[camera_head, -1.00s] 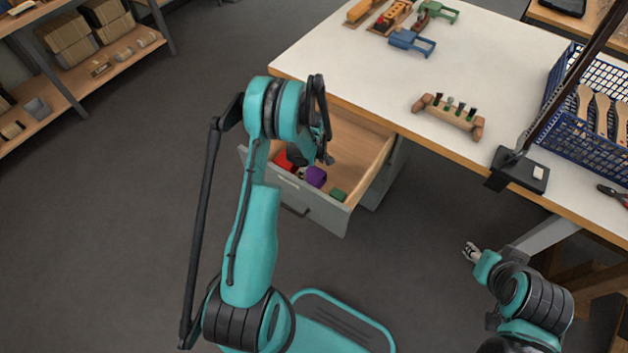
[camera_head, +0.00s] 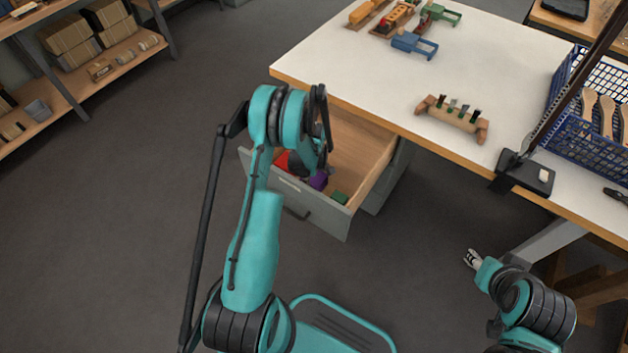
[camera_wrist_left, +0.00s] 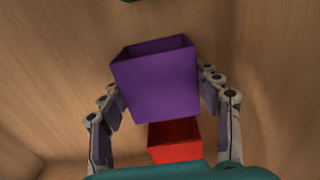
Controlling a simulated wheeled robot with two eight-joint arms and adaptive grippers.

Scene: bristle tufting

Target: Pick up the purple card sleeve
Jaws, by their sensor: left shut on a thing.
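The purple card sleeve (camera_wrist_left: 158,82) is an open-topped box shape in the left wrist view. It stands between the two fingers of my left gripper (camera_wrist_left: 160,95), which is shut on it from both sides. In the head view the sleeve (camera_head: 319,181) is partly hidden by the gripper (camera_head: 322,172), inside the open drawer (camera_head: 345,150). I cannot tell whether the sleeve still touches the drawer floor. My right gripper (camera_head: 472,259) is off to the right, away from the drawer, its fingers too small to judge.
A red sleeve (camera_wrist_left: 174,138) lies close to the purple one, and a green one (camera_head: 339,197) sits near the drawer's front corner. The drawer walls enclose my left gripper. The white worktop (camera_head: 370,85) overhangs behind, with a wooden rack (camera_head: 452,114) and blue basket (camera_head: 575,135).

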